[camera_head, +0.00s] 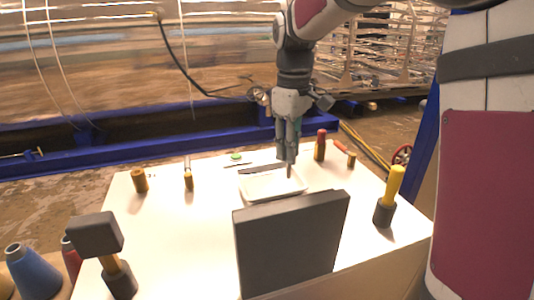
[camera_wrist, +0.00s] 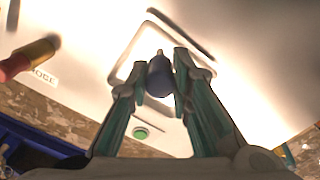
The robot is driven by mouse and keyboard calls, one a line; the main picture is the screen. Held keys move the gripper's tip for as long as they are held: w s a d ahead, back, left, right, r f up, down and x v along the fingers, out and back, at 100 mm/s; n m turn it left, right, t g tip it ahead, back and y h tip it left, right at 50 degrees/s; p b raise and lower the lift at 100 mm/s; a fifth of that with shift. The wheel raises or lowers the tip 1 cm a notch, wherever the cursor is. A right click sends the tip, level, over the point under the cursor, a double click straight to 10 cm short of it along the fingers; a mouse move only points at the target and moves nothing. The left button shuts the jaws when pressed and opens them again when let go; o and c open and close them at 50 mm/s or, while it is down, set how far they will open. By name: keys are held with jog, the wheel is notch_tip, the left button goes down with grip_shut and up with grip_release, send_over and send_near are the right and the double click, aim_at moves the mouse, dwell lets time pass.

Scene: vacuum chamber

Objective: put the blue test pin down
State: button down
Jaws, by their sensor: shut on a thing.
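My gripper (camera_head: 288,156) is above the white table, over a white tray (camera_head: 262,188). In the wrist view my gripper (camera_wrist: 167,76) is shut on the blue test pin (camera_wrist: 160,78), a dark blue body with a thin pale tip. The pin hangs between the fingers, over the inside of the tray, whose pale rim (camera_wrist: 126,62) shows around it. In the head view the pin is small and dark below the fingertips. I cannot tell whether its tip touches the tray.
A dark upright panel (camera_head: 290,243) stands in front of the tray. A red-and-brass pin (camera_head: 320,146) stands behind right, and a yellow-handled tool (camera_head: 389,197) at right. A dark-headed mallet (camera_head: 100,240) stands front left. A green button (camera_head: 236,156) lies behind the tray.

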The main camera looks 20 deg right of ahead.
jog(key=shift+w+a+f, duration=0.15)
jog(key=shift+w, duration=0.35)
jog(key=shift+f+p, duration=0.5)
jog(key=shift+f, duration=1.2)
jog(key=shift+f, duration=0.15)
jog(key=c, duration=1.4)
grip_release()
jog(key=shift+c, duration=0.2)
notch_tip(320, 180, up, 12)
jog(key=shift+r+b, duration=0.2)
jog(key=shift+b, duration=0.9)
